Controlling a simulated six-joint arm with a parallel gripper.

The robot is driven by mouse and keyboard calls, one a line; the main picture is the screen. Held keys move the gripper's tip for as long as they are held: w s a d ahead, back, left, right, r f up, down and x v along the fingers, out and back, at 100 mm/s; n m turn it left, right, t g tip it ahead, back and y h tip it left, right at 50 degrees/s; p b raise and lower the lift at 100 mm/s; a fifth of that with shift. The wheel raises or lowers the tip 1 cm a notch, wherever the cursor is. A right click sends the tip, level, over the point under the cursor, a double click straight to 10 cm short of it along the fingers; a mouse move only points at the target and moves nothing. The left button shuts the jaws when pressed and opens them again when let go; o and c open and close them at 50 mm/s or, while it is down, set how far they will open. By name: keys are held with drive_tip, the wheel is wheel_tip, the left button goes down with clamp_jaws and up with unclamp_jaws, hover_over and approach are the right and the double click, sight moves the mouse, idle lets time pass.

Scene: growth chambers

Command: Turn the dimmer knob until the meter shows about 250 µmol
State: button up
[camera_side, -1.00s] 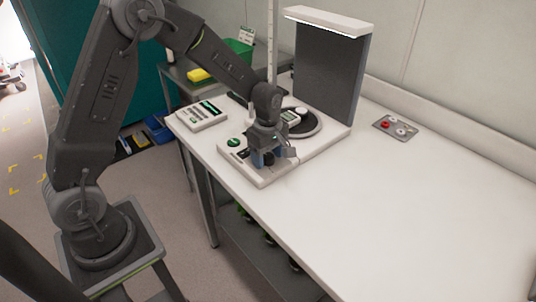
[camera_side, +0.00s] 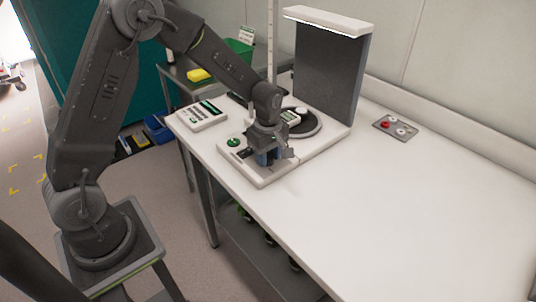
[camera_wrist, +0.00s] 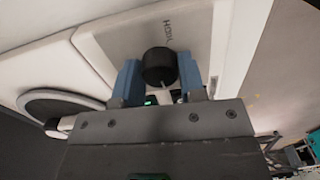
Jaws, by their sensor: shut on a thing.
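The black dimmer knob (camera_wrist: 159,66) stands on the white base panel between the two blue fingers of my gripper (camera_wrist: 160,78). The fingers are shut on the knob's sides. In the side view my gripper (camera_side: 266,158) points down at the front end of the white base (camera_side: 264,180), and the knob is hidden behind it. A small meter with a display (camera_side: 290,116) lies beside the dark round plate; its reading is too small to tell. A bit of green display (camera_wrist: 150,100) shows between the fingers in the wrist view, mostly hidden.
A dark upright panel with a white lamp hood (camera_side: 326,20) stands behind the round plate (camera_side: 308,128). A white box with a display (camera_side: 202,115) sits at the left table edge. A grey plate with a red button (camera_side: 385,125) lies at the back right. The table's right side is clear.

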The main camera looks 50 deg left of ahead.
drive_tip(key=m, duration=0.4)
drive_tip(key=shift+m, duration=0.3)
drive_tip(key=m, duration=0.4)
drive_tip(key=shift+m, duration=0.3)
drive_tip(key=m, duration=0.4)
drive_tip(key=shift+m, duration=0.3)
drive_tip(key=m, duration=1.2)
drive_tip(key=shift+m, duration=0.3)
drive_tip(key=m, duration=0.3)
drive_tip(key=shift+m, duration=2.2)
